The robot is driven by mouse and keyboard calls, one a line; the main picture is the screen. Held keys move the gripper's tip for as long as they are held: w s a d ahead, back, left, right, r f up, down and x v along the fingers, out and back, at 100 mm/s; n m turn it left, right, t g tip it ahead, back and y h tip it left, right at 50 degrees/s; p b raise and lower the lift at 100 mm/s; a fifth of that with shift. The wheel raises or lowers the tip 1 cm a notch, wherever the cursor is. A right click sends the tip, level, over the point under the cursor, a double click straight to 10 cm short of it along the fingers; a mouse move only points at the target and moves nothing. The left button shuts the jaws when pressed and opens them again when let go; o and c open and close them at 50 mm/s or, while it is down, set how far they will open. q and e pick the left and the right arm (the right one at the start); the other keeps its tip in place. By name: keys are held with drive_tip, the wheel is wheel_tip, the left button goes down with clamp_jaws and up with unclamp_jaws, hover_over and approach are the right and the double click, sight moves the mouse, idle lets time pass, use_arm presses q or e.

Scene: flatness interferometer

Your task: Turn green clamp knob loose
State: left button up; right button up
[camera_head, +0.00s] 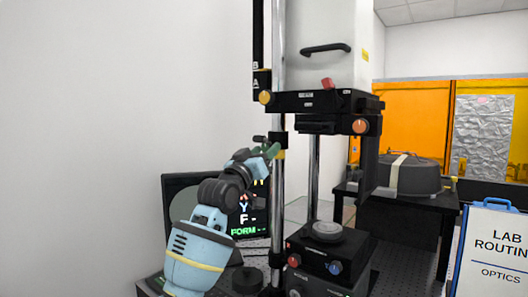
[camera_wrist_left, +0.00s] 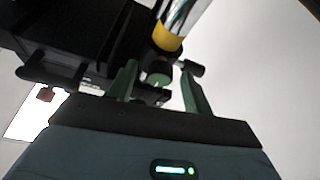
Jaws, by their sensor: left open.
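The green clamp knob (camera_wrist_left: 158,80) shows in the left wrist view as a dark, short cylinder with a green face, below a yellow band on the chrome post. My left gripper (camera_head: 271,150) is raised at the post in the head view. In the left wrist view its two green fingers (camera_wrist_left: 157,68) are open, one on each side of the knob. I cannot tell whether they touch it. In the head view the gripper hides the knob. A black clamp body (camera_head: 277,136) sits on the post (camera_head: 278,195) there. My right gripper is in neither view.
A monitor (camera_head: 180,192) stands behind my left arm. The white instrument head (camera_head: 325,45) is above right, over a black stage (camera_head: 328,255) with red and blue knobs. A lab sign (camera_head: 493,240) stands at the right. The left wall side is clear.

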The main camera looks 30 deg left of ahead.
use_arm(q)
drive_tip(key=shift+w+r, duration=0.1)
drive_tip(key=shift+w, duration=0.15)
drive_tip(key=c, duration=1)
drive_tip(key=shift+o, duration=0.2)
